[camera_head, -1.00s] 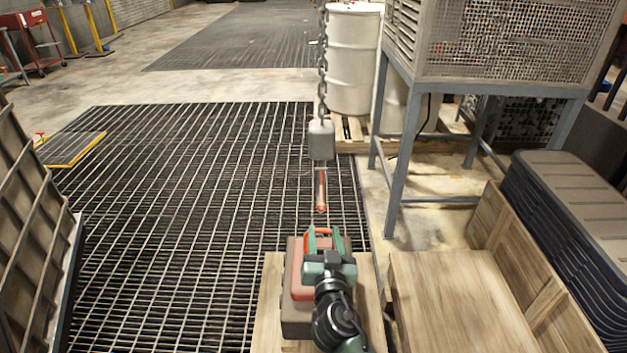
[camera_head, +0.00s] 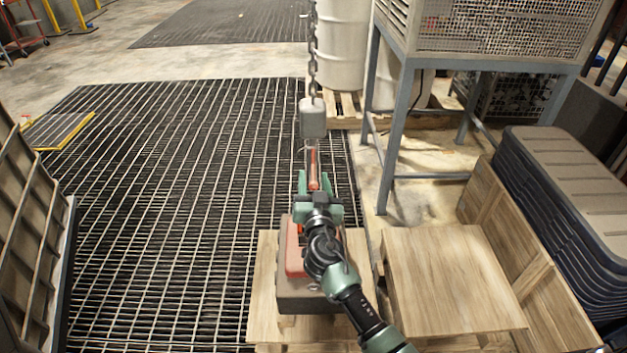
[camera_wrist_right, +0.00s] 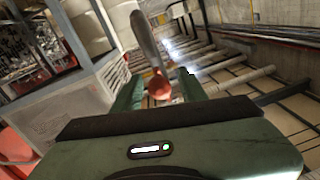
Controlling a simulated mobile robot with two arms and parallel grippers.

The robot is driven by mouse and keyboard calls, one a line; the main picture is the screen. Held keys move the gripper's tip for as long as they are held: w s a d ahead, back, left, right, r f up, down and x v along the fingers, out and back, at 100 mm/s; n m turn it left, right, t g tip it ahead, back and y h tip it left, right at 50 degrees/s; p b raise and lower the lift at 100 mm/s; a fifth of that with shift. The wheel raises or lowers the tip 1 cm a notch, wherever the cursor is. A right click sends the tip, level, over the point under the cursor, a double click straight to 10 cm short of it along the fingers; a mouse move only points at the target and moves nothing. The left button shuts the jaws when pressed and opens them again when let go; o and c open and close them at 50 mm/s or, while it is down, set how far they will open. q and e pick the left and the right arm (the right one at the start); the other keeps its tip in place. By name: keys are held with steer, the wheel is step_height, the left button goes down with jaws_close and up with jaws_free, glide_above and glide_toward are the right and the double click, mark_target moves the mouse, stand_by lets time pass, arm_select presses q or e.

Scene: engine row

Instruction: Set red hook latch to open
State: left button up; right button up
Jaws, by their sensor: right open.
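The red hook latch (camera_head: 313,165) is a slim reddish bar hanging below a grey block (camera_head: 313,118) on a chain. My right gripper (camera_head: 316,182) is open at the lower end of this bar. In the right wrist view, a grey shank with a red lower end (camera_wrist_right: 159,86) stands between the two green fingers of the right gripper (camera_wrist_right: 160,90), with gaps visible beside it. I cannot tell whether a finger touches it. The hook's far side is hidden. My left gripper is not in view.
A red and dark case (camera_head: 292,255) lies on a wooden pallet (camera_head: 262,290) below my right arm. A wooden crate (camera_head: 450,275) and stacked dark lids (camera_head: 575,200) stand at the right. A blue-grey metal stand (camera_head: 391,150) is behind. Floor grating (camera_head: 180,200) is open at left.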

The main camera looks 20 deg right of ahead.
jaws_close()
stand_by(1.3)
